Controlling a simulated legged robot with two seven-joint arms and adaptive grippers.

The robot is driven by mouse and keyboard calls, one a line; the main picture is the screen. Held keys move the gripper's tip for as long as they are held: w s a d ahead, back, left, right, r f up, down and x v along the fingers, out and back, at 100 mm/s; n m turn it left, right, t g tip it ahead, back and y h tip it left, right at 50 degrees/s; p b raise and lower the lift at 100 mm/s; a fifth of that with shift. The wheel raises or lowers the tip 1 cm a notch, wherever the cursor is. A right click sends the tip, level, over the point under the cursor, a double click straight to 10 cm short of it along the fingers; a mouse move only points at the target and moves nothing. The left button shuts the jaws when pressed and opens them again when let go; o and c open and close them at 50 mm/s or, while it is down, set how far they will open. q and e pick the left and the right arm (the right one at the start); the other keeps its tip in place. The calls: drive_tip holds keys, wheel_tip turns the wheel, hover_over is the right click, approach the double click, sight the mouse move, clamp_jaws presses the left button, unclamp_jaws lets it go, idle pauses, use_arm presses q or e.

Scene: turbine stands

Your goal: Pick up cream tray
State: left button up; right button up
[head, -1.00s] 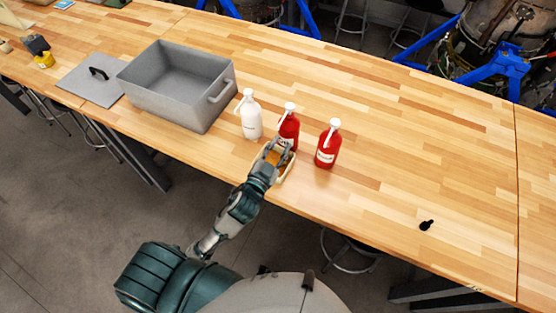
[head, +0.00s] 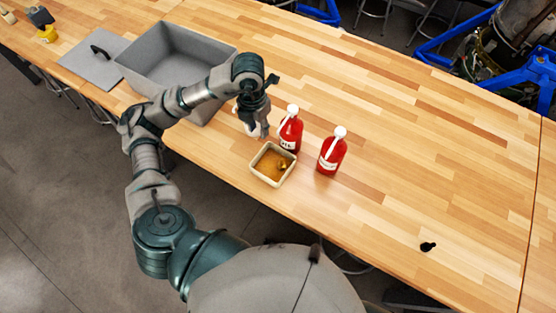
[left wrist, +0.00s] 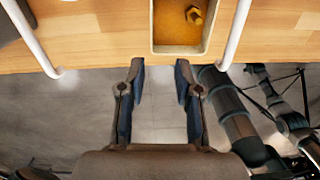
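The cream tray (head: 262,177) sits on the wooden table near its front edge, in front of the red bottles. It is a small square tray with a brown inside and a small brass-coloured piece (head: 282,166) in it. My left gripper (head: 257,132) hangs above and left of the tray, apart from it. In the left wrist view the fingers (left wrist: 160,75) are spread with nothing between them. The tray (left wrist: 178,49) shows there beyond the fingertips, partly cut off at the top. My right gripper is not in view.
Two red bottles (head: 331,155) with white tops stand behind and right of the tray. A white bottle is mostly hidden behind my left gripper. A grey bin (head: 165,85) and flat grey lid (head: 88,62) are at left. The table's right side is largely clear, with a small black piece (head: 428,246).

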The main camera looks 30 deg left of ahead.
use_arm(q)
hover_over(259, 153)
wheel_tip(259, 153, down, 4)
drive_tip(key=f, duration=0.8)
drive_tip(key=shift+s+a+f+p, duration=0.1)
drive_tip(key=shift+a+p, duration=0.15)
drive_tip(key=shift+p, duration=0.05)
drive_tip(key=f, duration=0.3)
drive_tip(key=f+p, duration=0.1)
drive_tip(key=shift+d+f, duration=0.25)
drive_tip(key=shift+d, duration=0.05)
drive_tip(key=shift+a+f, duration=0.1)
drive_tip(key=shift+f, duration=0.1)
drive_tip(key=shift+a+f, duration=0.1)
drive_tip(key=shift+a, duration=0.1)
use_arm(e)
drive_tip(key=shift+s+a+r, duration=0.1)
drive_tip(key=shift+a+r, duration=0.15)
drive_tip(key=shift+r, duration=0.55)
use_arm(q)
clamp_jaws()
drive_tip(key=shift+d, duration=0.2)
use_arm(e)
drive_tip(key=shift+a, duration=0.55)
